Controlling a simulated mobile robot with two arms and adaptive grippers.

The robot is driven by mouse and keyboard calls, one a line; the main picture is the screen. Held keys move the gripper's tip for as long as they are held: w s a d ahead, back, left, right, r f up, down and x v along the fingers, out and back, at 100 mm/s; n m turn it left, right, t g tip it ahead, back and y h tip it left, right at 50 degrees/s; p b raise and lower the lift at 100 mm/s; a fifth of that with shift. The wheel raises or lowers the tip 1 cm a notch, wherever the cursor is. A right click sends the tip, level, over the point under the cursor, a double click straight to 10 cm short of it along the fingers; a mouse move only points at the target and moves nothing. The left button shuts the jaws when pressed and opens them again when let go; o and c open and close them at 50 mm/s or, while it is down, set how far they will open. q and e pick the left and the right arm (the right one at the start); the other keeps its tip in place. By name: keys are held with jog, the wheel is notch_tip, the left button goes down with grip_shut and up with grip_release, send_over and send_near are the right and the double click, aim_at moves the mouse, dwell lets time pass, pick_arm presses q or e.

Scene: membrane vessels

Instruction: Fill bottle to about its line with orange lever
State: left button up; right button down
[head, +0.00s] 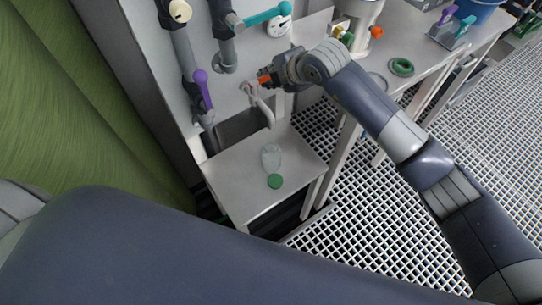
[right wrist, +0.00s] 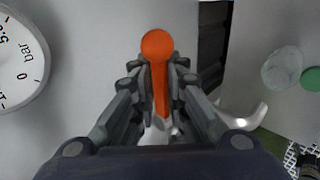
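The orange lever (head: 264,80) is on the grey panel above a small stand. In the right wrist view the lever (right wrist: 157,46) lies between the fingers of my right gripper (right wrist: 160,72). The fingers converge closely on both sides of its stem and appear shut on it. The right gripper (head: 275,77) reaches it from the right in the head view. A pale curved spout (head: 264,108) hangs below the lever. My left gripper is out of view.
The white stand (head: 236,184) has free room around the bottle. A purple lever (head: 202,88), a teal lever (head: 266,15) and a gauge (head: 279,25) are on the panel. A table at right holds a green ring (head: 401,67). A green tank curves at left.

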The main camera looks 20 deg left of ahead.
jog(key=shift+w+d, duration=0.15)
jog(key=m+t+h+b, duration=0.1)
jog(key=s+d+m+t+h+b, duration=0.1)
jog(key=m+b, duration=0.1)
jog(key=m+h+b, duration=0.1)
jog(key=m+b, duration=0.1)
jog(key=shift+s+d+r+t, duration=0.1)
jog(key=shift+s+d+t, duration=0.15)
jog(key=shift+s+t, duration=0.15)
dwell(0.6)
jog(key=shift+w, duration=0.1)
dwell(6.2)
